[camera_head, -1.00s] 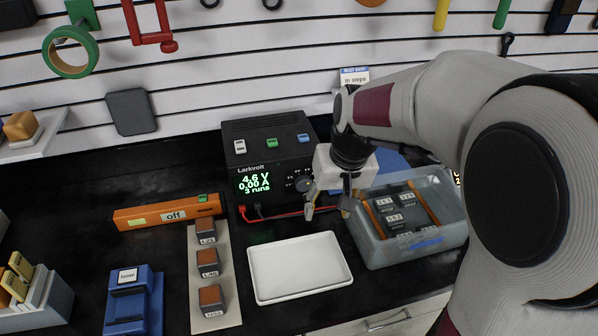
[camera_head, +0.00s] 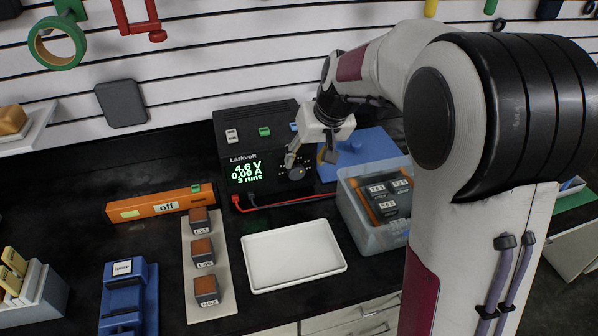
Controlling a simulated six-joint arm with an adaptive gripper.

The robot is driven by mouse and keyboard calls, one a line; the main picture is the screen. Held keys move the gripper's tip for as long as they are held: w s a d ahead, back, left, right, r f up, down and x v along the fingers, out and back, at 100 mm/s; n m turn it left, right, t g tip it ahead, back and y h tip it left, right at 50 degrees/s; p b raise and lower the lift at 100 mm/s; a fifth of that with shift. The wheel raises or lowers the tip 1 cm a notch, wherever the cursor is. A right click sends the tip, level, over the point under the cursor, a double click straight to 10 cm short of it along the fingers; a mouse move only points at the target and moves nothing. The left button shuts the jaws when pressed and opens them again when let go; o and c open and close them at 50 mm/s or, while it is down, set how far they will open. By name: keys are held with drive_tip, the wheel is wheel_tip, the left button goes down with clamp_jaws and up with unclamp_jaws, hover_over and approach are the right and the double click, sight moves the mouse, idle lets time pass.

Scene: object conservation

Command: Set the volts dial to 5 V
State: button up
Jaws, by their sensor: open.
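The black Larkvolt power supply (camera_head: 262,147) stands at the back of the bench. Its green display (camera_head: 247,173) reads 4.6 V, 0.00 A and 3 runs. A round dark dial (camera_head: 296,174) sits on its front, right of the display, with small marks around it. My gripper (camera_head: 308,160) is open in front of the right part of the supply. One finger is close to the dial; I cannot tell whether it touches. The other finger is to the right, apart from the dial. Nothing is between the fingers.
Red and black leads (camera_head: 290,202) run below the supply front. A white tray (camera_head: 293,285) lies in front. A clear bin (camera_head: 370,232) with labelled blocks stands right, before a blue panel (camera_head: 365,150). An orange bar marked off (camera_head: 160,204) and a strip of blocks (camera_head: 188,252) lie left.

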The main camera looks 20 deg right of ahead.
sight(298, 175)
drive_tip(key=shift+f, duration=0.1)
drive_tip(key=shift+x, duration=3.8)
drive_tip(key=c, duration=1.1)
